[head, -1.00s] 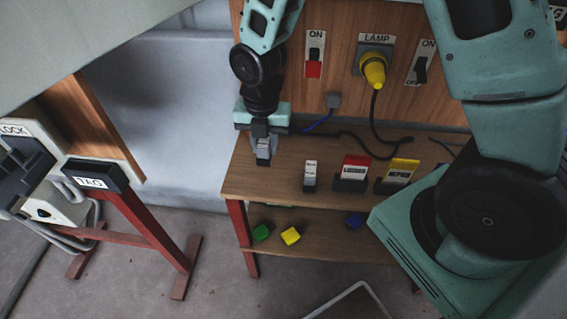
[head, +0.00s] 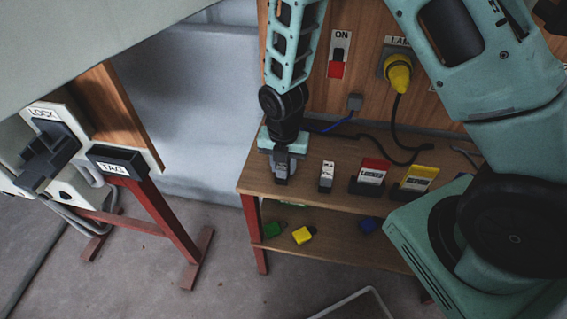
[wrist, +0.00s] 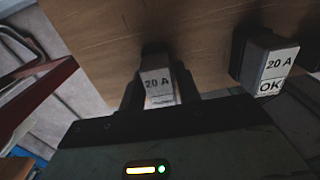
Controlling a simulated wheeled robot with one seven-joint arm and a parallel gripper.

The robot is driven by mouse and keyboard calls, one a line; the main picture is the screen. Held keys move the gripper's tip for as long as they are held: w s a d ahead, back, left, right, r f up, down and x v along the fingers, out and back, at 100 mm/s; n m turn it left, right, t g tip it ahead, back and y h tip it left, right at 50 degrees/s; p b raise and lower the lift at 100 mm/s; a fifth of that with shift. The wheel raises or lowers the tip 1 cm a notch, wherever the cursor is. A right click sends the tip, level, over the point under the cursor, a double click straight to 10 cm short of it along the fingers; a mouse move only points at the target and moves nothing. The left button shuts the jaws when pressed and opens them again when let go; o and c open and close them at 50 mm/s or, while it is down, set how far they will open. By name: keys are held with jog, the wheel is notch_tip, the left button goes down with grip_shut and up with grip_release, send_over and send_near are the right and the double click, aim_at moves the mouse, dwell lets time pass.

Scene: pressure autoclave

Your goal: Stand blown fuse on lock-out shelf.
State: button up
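My gripper (head: 282,172) is over the left end of the wooden bench top (head: 262,187). In the wrist view its two dark fingers (wrist: 158,92) close on both sides of a grey fuse (wrist: 158,82) labelled "20 A". The lower part of its label is hard to read, so I cannot tell from it that this fuse is blown. The held fuse is upright or nearly so; whether it touches the bench top is unclear. A second fuse (head: 326,176), labelled "20 A OK" in the wrist view (wrist: 268,62), stands just right of it. No shelf is labelled "lock-out".
"LOCKED" (head: 371,173) and yellow-topped (head: 418,179) tags stand right of the fuses. A lower shelf (head: 340,249) holds green, yellow and blue padlocks. Cables and a yellow plug (head: 398,72) are behind.

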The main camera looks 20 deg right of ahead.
jog(key=shift+o, duration=1.2)
notch_tip(320, 180, up, 12)
jog(key=s+a+r+m, duration=0.3)
jog(key=s+r+m, duration=0.2)
jog(key=s+m, duration=0.5)
jog(key=s+a+r+m, duration=0.3)
jog(key=s+r+m, duration=0.2)
jog(key=s+m, duration=0.4)
jog(key=shift+s+r+m+y, duration=0.3)
jog(key=shift+s+m, duration=0.1)
jog(key=shift+m, duration=0.7)
